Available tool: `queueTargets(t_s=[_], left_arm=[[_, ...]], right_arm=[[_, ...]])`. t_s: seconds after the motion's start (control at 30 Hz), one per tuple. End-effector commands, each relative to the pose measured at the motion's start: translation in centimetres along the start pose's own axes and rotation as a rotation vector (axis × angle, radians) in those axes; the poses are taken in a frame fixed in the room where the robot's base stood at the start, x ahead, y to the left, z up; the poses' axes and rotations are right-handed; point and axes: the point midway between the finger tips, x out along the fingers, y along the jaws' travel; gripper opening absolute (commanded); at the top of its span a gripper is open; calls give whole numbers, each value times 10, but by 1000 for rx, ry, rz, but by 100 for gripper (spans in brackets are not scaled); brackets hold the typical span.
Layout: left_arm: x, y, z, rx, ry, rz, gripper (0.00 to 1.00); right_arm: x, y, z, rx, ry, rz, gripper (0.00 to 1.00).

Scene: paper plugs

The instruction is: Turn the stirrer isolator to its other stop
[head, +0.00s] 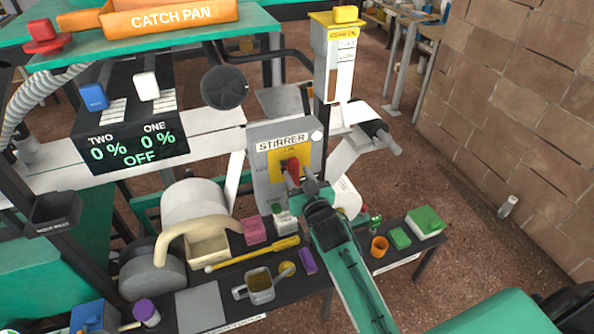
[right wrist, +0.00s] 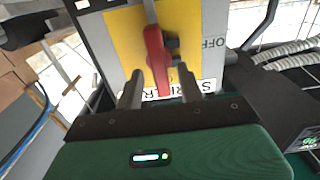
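The stirrer isolator is a grey box (head: 262,135) labelled STIRRER, with a yellow plate and a red handle (head: 292,168). The handle points roughly up toward the STIRRER label. The right wrist view shows the box turned over, with the red handle (right wrist: 156,62) pointing down at the label and the word OFF (right wrist: 213,42) to one side. My right gripper (head: 306,184) is at the front of the box. In the right wrist view its two fingers (right wrist: 161,90) stand apart on either side of the handle's end, with gaps showing. My left gripper is not in view.
A dark bench below holds a yellow tool (head: 252,254), a metal mug (head: 260,285), a pink block (head: 255,231), an orange cup (head: 379,246) and green boxes (head: 425,222). A yellow-topped post (head: 338,60) stands behind the isolator. A block wall is at right.

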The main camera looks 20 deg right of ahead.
Motion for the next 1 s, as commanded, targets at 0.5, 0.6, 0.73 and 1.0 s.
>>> queueTargets(t_s=[0.5,0.6,0.73,1.0], left_arm=[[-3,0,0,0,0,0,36],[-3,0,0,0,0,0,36],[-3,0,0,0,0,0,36],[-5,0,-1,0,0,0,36]], right_arm=[[14,0,0,0,-1,0,32],[14,0,0,0,0,0,13],[14,0,0,0,0,0,0],[14,-1,0,-40,0,0,0]])
